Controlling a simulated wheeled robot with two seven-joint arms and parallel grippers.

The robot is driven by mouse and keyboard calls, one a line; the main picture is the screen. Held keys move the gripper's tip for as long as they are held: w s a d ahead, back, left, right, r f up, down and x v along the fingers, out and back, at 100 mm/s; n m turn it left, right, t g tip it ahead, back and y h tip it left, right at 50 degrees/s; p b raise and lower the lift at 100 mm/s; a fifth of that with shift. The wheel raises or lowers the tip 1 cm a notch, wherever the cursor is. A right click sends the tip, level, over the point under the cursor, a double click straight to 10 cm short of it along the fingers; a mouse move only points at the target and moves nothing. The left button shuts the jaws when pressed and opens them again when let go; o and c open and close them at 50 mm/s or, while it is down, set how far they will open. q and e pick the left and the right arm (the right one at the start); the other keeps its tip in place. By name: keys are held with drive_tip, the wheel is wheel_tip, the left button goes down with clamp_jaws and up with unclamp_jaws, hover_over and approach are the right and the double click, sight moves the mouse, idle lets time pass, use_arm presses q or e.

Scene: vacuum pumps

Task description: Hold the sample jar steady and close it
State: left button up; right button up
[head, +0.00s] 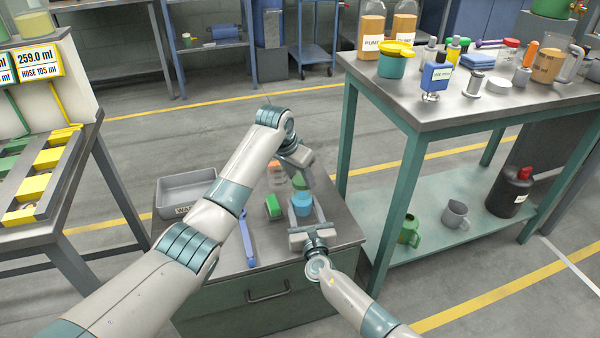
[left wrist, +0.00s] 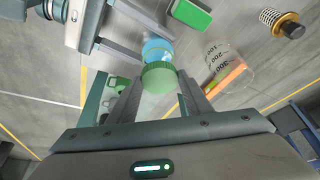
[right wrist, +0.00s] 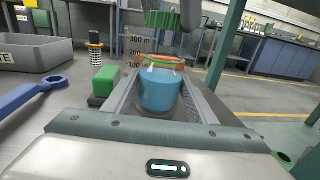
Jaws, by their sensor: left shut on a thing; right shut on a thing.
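The sample jar (head: 302,206) is clear with blue contents and stands upright over the small cabinet top. It shows between the fingers of my right gripper (right wrist: 160,95), which is shut on the jar (right wrist: 160,90). My left gripper (left wrist: 157,84) is shut on a green ribbed lid (left wrist: 160,78). In the right wrist view the lid (right wrist: 163,20) is above the jar's open, orange-edged mouth, with a visible gap between them. In the head view my left arm partly hides the lid and the left fingertips.
A green block (head: 273,206), a blue wrench (head: 247,238) and a grey waste tray (head: 176,196) lie left of the jar. A marked beaker (left wrist: 232,68) with something orange and a spring-like part (left wrist: 280,22) stand nearby. A taller workbench (head: 440,115) rises at the right.

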idle(0.6)
use_arm(q)
drive_tip(key=shift+f, duration=0.85)
drive_tip(key=shift+f, duration=0.6)
idle(0.4)
use_arm(e)
clamp_jaws()
use_arm(q)
drive_tip(key=m, duration=0.2)
drive_tip(key=m+g+h, duration=0.1)
drive_tip(key=m, duration=0.1)
drive_tip(key=shift+w+a, duration=0.15)
drive_tip(key=shift+w, duration=0.05)
drive_tip(key=m, duration=0.1)
drive_tip(key=m+g, duration=0.1)
drive_tip(key=m, duration=0.2)
drive_tip(key=shift+w+g+h, duration=0.3)
drive_tip(key=shift+a+m, duration=0.1)
drive_tip(key=shift+m, duration=0.7)
